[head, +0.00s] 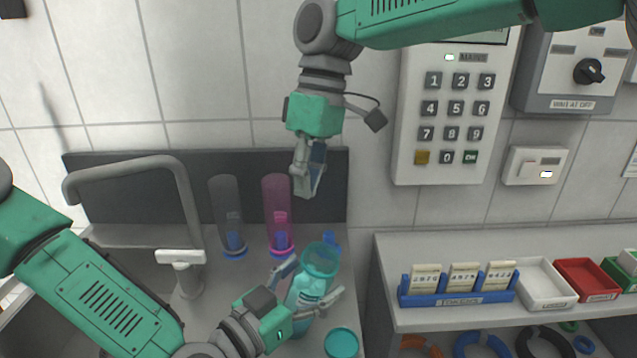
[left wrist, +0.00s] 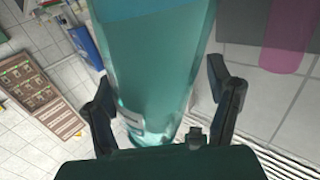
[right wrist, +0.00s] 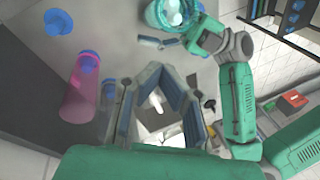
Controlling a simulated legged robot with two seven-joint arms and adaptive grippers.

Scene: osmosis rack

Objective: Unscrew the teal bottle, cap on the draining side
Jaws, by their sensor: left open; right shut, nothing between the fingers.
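The teal bottle (head: 308,290) stands upright on the counter, see-through, its mouth appearing open. My left gripper (head: 308,284) has its fingers on either side of it, open. In the left wrist view the bottle (left wrist: 155,70) fills the space between the spread fingers, with a gap at the sides. A round teal cap-like disc (head: 341,343) lies on the counter in front of the bottle. My right gripper (head: 306,185) hangs above and behind the bottle, pointing down, shut and empty. The right wrist view shows the bottle (right wrist: 170,12) at the top edge.
A magenta cylinder (head: 277,210) and a grey see-through cylinder (head: 227,210) stand behind the bottle by the dark backsplash. A tap (head: 180,205) is at the left. A shelf with a blue card holder (head: 457,296) and trays (head: 546,283) is at the right. A keypad (head: 452,110) hangs above.

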